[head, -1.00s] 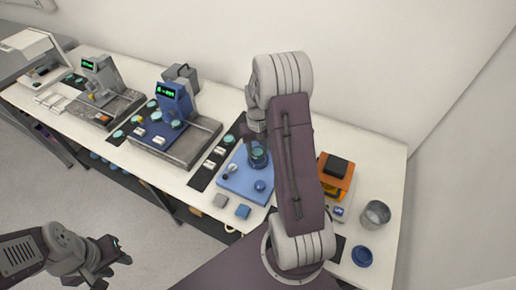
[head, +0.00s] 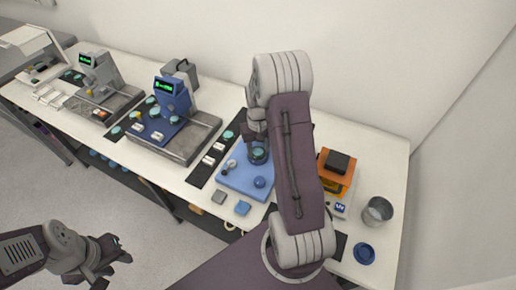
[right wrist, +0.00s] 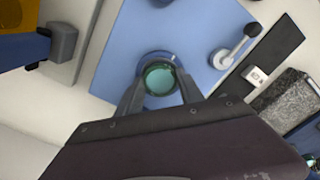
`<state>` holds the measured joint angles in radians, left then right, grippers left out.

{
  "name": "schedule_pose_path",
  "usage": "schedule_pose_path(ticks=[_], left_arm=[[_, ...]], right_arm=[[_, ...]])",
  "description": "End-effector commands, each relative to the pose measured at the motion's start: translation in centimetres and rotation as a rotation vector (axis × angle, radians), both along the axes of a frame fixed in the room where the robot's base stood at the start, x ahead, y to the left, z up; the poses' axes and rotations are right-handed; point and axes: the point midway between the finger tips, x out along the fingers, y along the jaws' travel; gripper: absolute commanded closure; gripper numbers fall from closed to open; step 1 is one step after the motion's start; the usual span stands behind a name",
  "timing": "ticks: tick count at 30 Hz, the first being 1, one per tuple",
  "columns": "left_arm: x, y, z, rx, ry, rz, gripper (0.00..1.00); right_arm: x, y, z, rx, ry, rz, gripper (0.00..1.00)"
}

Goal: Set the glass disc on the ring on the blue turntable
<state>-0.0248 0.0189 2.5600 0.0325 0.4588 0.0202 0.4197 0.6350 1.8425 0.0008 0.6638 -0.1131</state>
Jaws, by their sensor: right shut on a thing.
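The teal glass disc (right wrist: 159,78) lies flat between the fingertips of my right gripper (right wrist: 159,88) in the right wrist view. The gripper is shut on it. A dark blue round mount (right wrist: 150,58) shows around and behind the disc, on a blue base plate (right wrist: 115,62). I cannot tell whether the disc touches the ring, which the disc and fingers mostly hide. In the head view the disc (head: 258,153) is over the round mount on the blue plate (head: 236,180), beside my right forearm. My left gripper (head: 122,250) is over the floor, away from the table; its jaw opening is unclear.
An orange device (head: 335,172), a metal cup (head: 377,211) and a blue round dish (head: 364,253) are to the right. Two instruments, one blue (head: 172,97) and one grey (head: 98,72), stand to the left.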

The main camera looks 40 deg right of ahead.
Motion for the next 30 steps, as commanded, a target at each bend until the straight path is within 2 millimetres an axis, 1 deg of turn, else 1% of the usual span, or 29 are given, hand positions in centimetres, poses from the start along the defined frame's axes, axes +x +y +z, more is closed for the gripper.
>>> schedule_pose_path(ticks=[19,27,28,30], left_arm=[[0.0,0.0,-0.7,0.000,0.000,0.000,0.64],[0.0,0.0,-0.7,0.000,0.000,0.000,0.64],[0.0,0.0,-0.7,0.000,0.000,0.000,0.64],[0.0,0.0,-0.8,0.000,0.000,0.000,0.64]], right_arm=[[-0.2,0.1,-1.3,0.003,0.006,0.000,1.00],[-0.4,0.2,-1.5,0.005,0.013,0.001,1.00],[-0.4,0.2,-1.5,0.005,0.013,0.001,0.48],[-0.4,0.2,-1.5,0.006,0.013,0.001,0.31]])
